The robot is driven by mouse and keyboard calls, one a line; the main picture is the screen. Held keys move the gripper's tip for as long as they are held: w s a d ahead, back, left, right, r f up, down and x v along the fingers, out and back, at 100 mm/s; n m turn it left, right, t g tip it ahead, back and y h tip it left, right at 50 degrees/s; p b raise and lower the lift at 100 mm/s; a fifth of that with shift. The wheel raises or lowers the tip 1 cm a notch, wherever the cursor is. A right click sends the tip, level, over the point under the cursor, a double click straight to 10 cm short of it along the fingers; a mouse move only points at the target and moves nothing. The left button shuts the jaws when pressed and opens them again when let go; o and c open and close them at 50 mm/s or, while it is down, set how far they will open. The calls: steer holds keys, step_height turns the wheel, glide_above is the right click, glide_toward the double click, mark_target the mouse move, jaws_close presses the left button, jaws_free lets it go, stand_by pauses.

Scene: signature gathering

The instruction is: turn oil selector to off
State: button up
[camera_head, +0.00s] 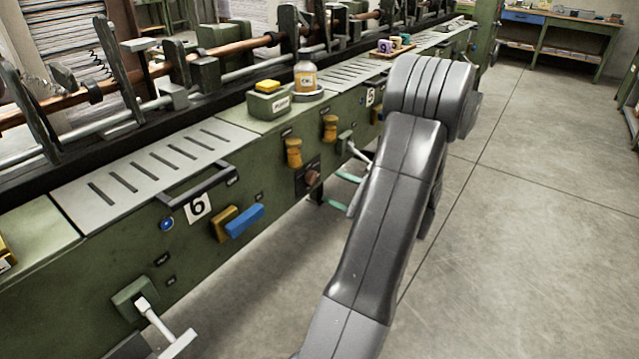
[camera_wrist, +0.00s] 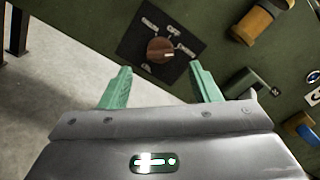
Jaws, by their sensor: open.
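The oil selector is a round brown knob (camera_wrist: 160,50) on a black plate with several small labels around it; one label above the knob appears to read OFF. A pale mark on the knob points to the right in the wrist view. In the head view the knob (camera_head: 312,177) sits low on the green machine front (camera_head: 265,190). My gripper (camera_wrist: 160,69) is open, its two green fingers on either side of the knob's line and apart from it. In the head view my arm hides part of my gripper; the green fingers show just right of the knob.
Yellow-brown handles (camera_head: 293,152) (camera_head: 330,127) stick out above the selector. A blue handle (camera_head: 244,221) and a lever (camera_head: 160,322) stick out on the left. A bottle (camera_head: 305,76) and a green box (camera_head: 267,104) stand on top. The floor at right is clear.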

mark_target(315, 180)
steer(key=x, duration=0.6)
steer(key=shift+w, duration=0.1)
steer(key=shift+c, duration=0.3)
steer(key=shift+b, duration=0.3)
steer(key=c, duration=0.9)
